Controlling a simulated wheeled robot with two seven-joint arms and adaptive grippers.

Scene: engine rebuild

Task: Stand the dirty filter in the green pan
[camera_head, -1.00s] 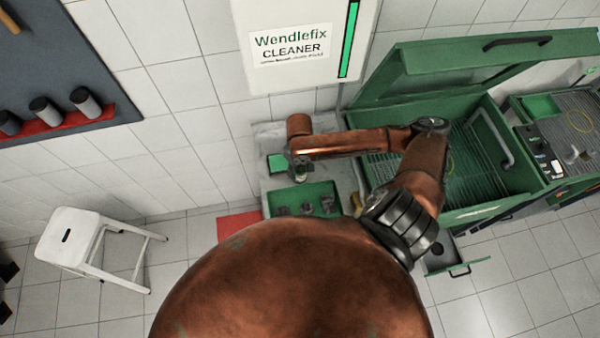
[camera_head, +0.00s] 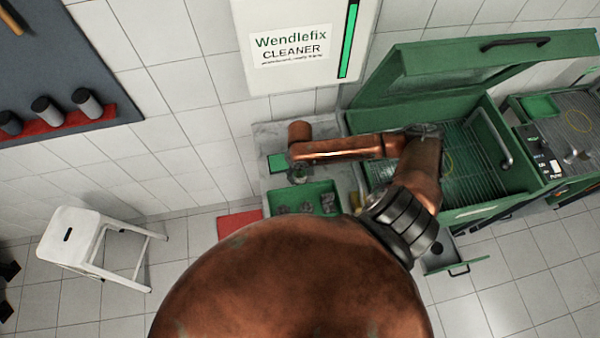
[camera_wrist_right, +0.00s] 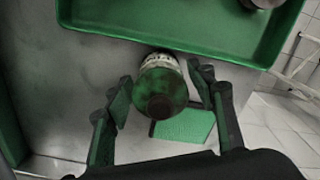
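The filter, a green can (camera_wrist_right: 160,92) with a pale label band and a dark round hole in its end, is between the fingers of my right gripper (camera_wrist_right: 160,80) in the right wrist view. The fingers stand on both sides of it with narrow gaps, so the gripper looks open around it. In the head view the filter is mostly hidden under my right gripper (camera_head: 300,172). The green pan (camera_wrist_right: 200,42) is just beyond the filter; in the head view it lies below the gripper (camera_head: 338,190). My left gripper is not in view.
A green square pad (camera_wrist_right: 185,126) lies beside the filter on the grey counter. Several grey parts (camera_head: 305,206) lie in the pan. The open green washer (camera_head: 530,180) stands to the right, a white stool (camera_head: 75,235) to the left.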

